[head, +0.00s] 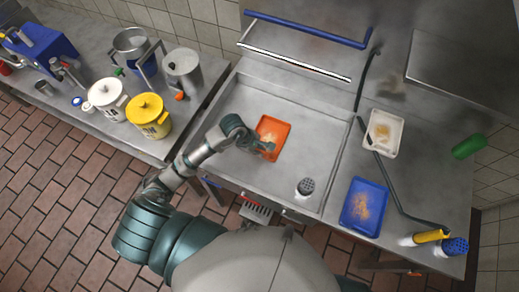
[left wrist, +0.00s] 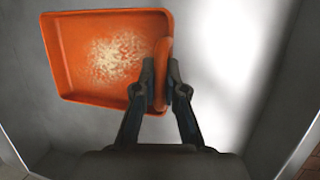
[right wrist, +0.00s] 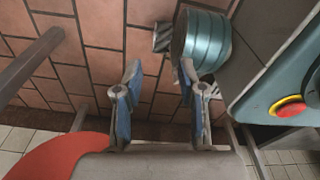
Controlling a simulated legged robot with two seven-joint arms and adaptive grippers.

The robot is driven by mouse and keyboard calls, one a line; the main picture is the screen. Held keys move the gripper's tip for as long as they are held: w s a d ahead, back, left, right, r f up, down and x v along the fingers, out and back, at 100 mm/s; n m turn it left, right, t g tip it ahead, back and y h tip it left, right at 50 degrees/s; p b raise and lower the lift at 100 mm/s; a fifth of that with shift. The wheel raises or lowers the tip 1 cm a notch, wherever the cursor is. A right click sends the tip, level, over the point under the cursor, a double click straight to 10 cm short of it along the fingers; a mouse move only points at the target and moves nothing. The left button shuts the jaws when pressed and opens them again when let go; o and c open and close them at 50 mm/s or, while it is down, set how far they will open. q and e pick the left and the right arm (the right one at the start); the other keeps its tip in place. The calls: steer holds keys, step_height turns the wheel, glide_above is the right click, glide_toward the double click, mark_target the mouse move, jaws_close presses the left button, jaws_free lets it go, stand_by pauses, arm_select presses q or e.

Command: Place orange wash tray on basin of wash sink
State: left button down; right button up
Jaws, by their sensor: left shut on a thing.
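The orange wash tray (head: 281,127) is over the left-middle part of the metal wash sink basin (head: 315,135), inside its walls in the head view. A pale, crumbly patch lies on the tray. My left gripper (head: 268,147) is shut on the tray's near rim. In the left wrist view, the fingers (left wrist: 162,86) pinch the right-hand rim of the tray (left wrist: 75,62), with grey metal around it. I cannot tell whether the tray touches the basin floor. My right gripper (right wrist: 160,78) is open and empty over the brick floor.
A blue tray (head: 350,220) and a white tray (head: 376,120) lie on the right counter. Pots, including a yellow one (head: 148,115), stand on the left counter. The basin's middle and right are mostly clear.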

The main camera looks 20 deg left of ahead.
arm_select(q)
steer(key=c, duration=1.3)
jaws_free()
steer(key=shift+c, duration=0.2)
steer(key=shift+o, duration=0.5)
steer(key=shift+a, duration=0.3)
steer(key=v, duration=1.2)
